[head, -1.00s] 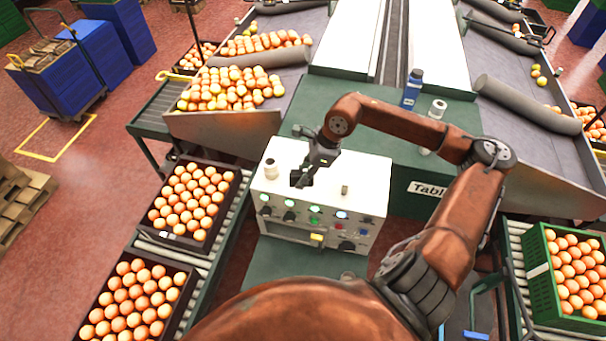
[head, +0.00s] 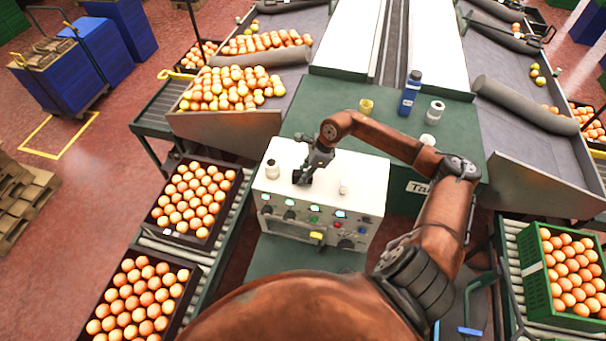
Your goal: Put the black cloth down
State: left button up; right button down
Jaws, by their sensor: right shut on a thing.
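My right gripper (head: 303,179) is over the top of the white control box (head: 365,180), pointing down. It is shut on the black cloth (head: 298,176), a small dark patch at the fingertips. The cloth is low over the box top, left of its middle; I cannot tell whether it touches the surface. The gripper hides part of the cloth. My left gripper is not in view.
On the box top stand a small jar (head: 271,169) at the left and a small pale item (head: 343,188) at the right. Behind, the green table (head: 455,130) holds a blue bottle (head: 410,94), a white roll (head: 435,111) and a yellow cup (head: 366,107).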

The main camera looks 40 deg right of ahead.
jog(key=c, duration=1.6)
grip_release()
jog(key=shift+f, duration=0.1)
jog(key=b+v, duration=0.2)
jog(key=v, duration=0.4)
jog(key=shift+d, duration=0.2)
jog(key=shift+v, duration=0.8)
jog(key=shift+a, duration=0.15)
